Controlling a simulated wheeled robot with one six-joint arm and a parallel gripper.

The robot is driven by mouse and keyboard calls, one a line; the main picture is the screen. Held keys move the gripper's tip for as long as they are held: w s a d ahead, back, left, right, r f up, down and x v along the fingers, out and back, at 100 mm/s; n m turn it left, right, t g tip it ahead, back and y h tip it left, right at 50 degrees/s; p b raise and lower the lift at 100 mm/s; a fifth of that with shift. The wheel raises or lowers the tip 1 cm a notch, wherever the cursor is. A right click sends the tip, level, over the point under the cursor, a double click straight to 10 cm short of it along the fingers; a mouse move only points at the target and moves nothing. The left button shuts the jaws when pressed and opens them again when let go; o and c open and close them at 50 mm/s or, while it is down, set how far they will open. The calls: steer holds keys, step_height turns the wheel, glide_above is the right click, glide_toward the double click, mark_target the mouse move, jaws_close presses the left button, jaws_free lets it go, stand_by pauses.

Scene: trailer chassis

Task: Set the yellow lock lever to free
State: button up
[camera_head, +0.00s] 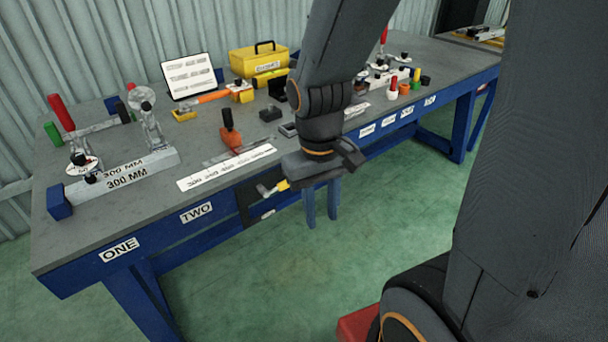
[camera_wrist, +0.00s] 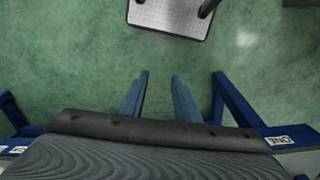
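A small yellow piece (camera_head: 283,185), likely the yellow lock lever, shows beside a metal part (camera_head: 266,190) at a dark panel (camera_head: 252,204) on the front of the blue bench. My wrist hides part of that area, so the lever's setting cannot be told. My gripper (camera_head: 323,222) points down in front of the bench, just right of the yellow piece. Its two blue fingers are apart with nothing between them. They also show in the wrist view (camera_wrist: 160,76), over green floor. The yellow piece is not visible in the wrist view.
The grey bench top (camera_head: 150,196) holds clamps, a ruler strip (camera_head: 228,168), an orange-based tool (camera_head: 231,140), a yellow toolbox (camera_head: 258,60) and a sign (camera_head: 189,76). A light plate (camera_wrist: 168,15) lies on the floor in the wrist view. Floor before the bench is mostly clear.

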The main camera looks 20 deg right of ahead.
mark_target(280, 187)
steer(key=w+d+f+n+h+b, duration=0.3)
steer(key=w+f+n+h+b, duration=0.1)
steer(key=w+f+n+h, duration=0.4)
steer(key=w+a+f+n+t+h+b, duration=0.1)
steer(key=w+a+n+t, duration=0.1)
steer(key=w+a, duration=0.1)
steer(key=w+a+f+n+t+h+b, duration=0.1)
steer(key=w+a+f+n+t, duration=0.1)
steer(key=w, duration=0.4)
steer(key=w+a+f+n+t+h+b, duration=0.1)
steer(key=w+a+n+t+h, duration=0.1)
steer(key=w+a+t, duration=0.1)
steer(key=shift+w+a+f+t, duration=0.3)
steer(key=shift+w+a+t, duration=0.05)
steer(key=shift+w+t, duration=0.35)
steer(key=shift+w+n, duration=0.25)
steer(key=shift+n, duration=0.05)
steer(key=x, duration=0.7)
steer(key=shift+w+d, duration=0.15)
steer(key=shift+c, duration=0.5)
jaws_close()
